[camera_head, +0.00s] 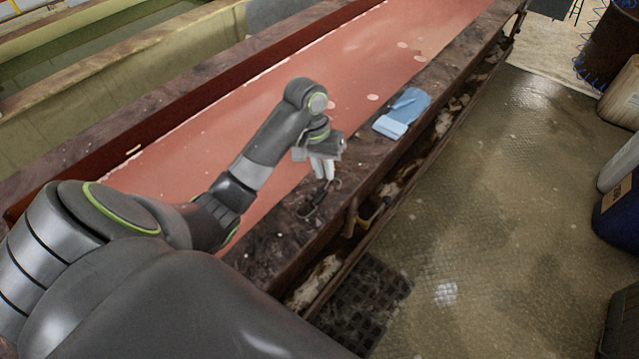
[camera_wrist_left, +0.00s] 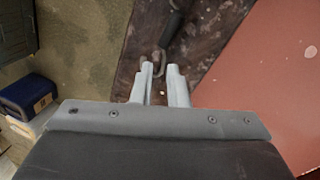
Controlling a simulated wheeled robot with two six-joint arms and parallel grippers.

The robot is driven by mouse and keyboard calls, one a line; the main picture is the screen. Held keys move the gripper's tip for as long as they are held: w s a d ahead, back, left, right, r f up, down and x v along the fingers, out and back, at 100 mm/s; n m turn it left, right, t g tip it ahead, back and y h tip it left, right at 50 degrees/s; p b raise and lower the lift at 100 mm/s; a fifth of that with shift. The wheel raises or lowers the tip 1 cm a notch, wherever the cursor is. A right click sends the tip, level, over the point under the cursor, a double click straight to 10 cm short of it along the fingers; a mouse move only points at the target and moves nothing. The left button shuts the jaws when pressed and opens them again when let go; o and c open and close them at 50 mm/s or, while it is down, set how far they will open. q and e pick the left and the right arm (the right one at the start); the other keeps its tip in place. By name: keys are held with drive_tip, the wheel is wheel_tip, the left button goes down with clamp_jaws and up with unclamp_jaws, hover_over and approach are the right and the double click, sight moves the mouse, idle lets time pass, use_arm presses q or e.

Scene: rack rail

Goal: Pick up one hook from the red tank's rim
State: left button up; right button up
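The red tank (camera_head: 365,65) is a long trough of red liquid with a wide, dirty dark rim (camera_head: 270,245). A small dark hook (camera_head: 313,203) lies on the rim near its outer edge, just below my left gripper (camera_head: 323,178). In the left wrist view a curved end of the hook (camera_wrist_left: 160,62) shows at the gap between the fingertips. My left gripper (camera_wrist_left: 159,68) points down, with its two pale fingers apart. I cannot tell whether the fingers touch the hook. My right gripper is not in view.
Light blue cloths (camera_head: 402,112) lie on the rim farther along. A ledge with brackets runs below the rim's outer side. A dark grate (camera_head: 365,305) lies on the floor. Barrels and a dark blue container (camera_head: 617,215) stand at the right; the floor between is mostly clear.

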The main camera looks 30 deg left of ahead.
sight(329, 186)
use_arm(q)
drive_tip(key=f, duration=0.1)
drive_tip(key=f+p, duration=0.1)
drive_tip(key=f, duration=0.2)
drive_tip(key=shift+w+d, duration=0.25)
drive_tip(key=shift+d, duration=0.05)
clamp_jaws()
